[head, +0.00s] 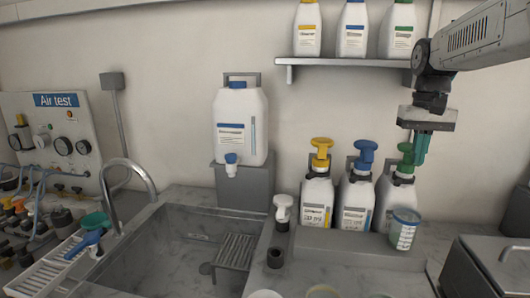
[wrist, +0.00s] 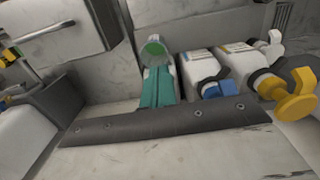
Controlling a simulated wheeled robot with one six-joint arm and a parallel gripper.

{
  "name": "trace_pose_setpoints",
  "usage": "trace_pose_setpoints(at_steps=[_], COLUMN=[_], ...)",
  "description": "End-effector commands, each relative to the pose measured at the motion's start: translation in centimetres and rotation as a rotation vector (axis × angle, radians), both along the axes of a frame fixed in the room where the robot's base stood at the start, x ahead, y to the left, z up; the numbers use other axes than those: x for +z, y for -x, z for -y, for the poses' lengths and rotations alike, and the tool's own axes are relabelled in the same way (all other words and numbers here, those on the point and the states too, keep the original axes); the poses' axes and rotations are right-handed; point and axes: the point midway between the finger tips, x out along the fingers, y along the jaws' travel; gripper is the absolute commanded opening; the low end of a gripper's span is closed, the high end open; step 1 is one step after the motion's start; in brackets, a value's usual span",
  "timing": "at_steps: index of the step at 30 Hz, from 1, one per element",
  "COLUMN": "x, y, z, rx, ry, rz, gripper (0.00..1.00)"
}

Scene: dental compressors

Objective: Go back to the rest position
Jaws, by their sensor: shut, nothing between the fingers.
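My gripper (head: 421,160) hangs at the right in the head view, fingers pointing down, by the green pump (head: 405,158) of the right-hand bottle. Its teal fingers (wrist: 157,88) are together in the wrist view, with nothing held. I cannot tell whether they touch the pump. A clear cup (head: 404,230) with a bluish-green rim stands in front of that bottle; in the wrist view the cup (wrist: 154,50) shows just beyond the fingertips, greenish inside. The green pump is not clear in the wrist view.
Bottles with yellow (head: 321,150) and blue pumps (head: 365,155) stand to the left. A shelf (head: 345,62) with several bottles is above, close to my arm. A sink (head: 180,250) and faucet (head: 130,180) are left. A metal box (head: 495,265) stands at the right.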

Motion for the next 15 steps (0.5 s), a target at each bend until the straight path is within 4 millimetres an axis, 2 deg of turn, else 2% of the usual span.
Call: trace_pose_setpoints(at_steps=[1,3,8,15], x=[-0.4,-1.4,-3.9,-8.3], y=[2.5,5.7,12.9,23.0], z=[-1.1,-2.3,-4.8,-7.5], rx=[0.011,0.023,0.054,0.107], ry=[0.001,0.002,0.004,0.009], rz=[0.003,0.007,0.021,0.055], gripper=[0.0,0.0,0.0,0.0])
